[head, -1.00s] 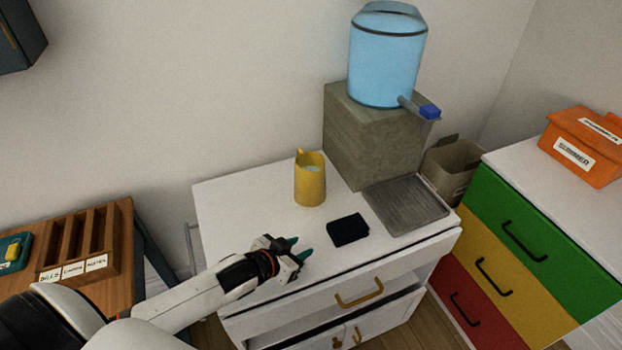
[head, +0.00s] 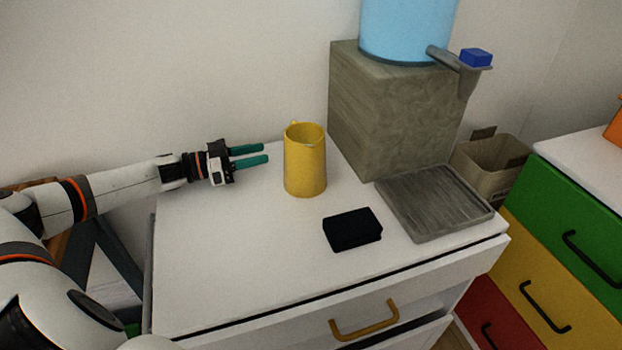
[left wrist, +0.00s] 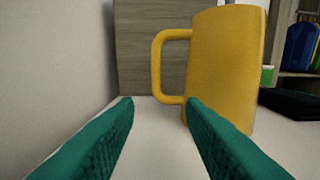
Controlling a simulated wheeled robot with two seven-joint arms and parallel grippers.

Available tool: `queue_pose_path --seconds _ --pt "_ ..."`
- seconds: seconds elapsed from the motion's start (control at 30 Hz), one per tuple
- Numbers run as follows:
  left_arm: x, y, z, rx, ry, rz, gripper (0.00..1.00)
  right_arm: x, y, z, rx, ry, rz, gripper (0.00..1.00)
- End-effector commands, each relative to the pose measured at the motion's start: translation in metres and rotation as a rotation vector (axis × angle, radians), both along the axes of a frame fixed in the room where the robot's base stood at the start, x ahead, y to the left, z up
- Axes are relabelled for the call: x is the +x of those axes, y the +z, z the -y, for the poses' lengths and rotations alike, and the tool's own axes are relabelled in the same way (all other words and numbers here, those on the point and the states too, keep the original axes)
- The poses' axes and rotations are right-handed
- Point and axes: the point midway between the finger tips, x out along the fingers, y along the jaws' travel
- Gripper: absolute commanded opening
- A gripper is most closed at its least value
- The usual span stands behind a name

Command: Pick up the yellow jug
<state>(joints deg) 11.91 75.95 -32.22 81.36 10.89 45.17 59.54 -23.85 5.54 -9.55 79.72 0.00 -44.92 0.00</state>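The yellow jug (head: 305,165) stands upright on the white cabinet top. In the left wrist view the jug (left wrist: 228,65) is ahead and to the right, with its handle on its left side. My left gripper (head: 266,154) is to the left of the jug in the head view, low over the cabinet top, with its green fingers pointing toward it. In the left wrist view the left gripper (left wrist: 160,112) is open and empty, its right finger overlapping the jug's lower part. I cannot tell whether that finger touches it. My right gripper is not in view.
A black block (head: 352,229) lies in front of the jug on the cabinet top (head: 235,260). A stone-like dispenser base (head: 395,110) with a blue tank (head: 408,28) stands behind right, beside a grey tray (head: 435,202). The front left of the cabinet top is clear.

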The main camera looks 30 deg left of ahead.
Motion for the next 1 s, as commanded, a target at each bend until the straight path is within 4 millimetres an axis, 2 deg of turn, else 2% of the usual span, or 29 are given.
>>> queue_pose_path --seconds 0.03,0.17,0.5,0.77,1.0 --pt "0.0 -0.005 -0.003 0.0 -0.005 0.003 0.36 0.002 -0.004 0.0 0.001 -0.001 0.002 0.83" --pt "0.005 -0.002 0.001 -0.005 -0.012 0.008 0.36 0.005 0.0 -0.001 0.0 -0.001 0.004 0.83" --pt "0.044 0.0 0.034 -0.005 -0.011 0.008 0.36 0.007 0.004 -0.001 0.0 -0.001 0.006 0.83" --pt "0.058 0.0 0.045 -0.004 -0.011 0.007 0.36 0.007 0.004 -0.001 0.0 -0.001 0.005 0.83" --pt "0.085 0.003 0.065 -0.004 -0.011 0.007 0.36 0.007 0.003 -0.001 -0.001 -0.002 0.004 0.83"
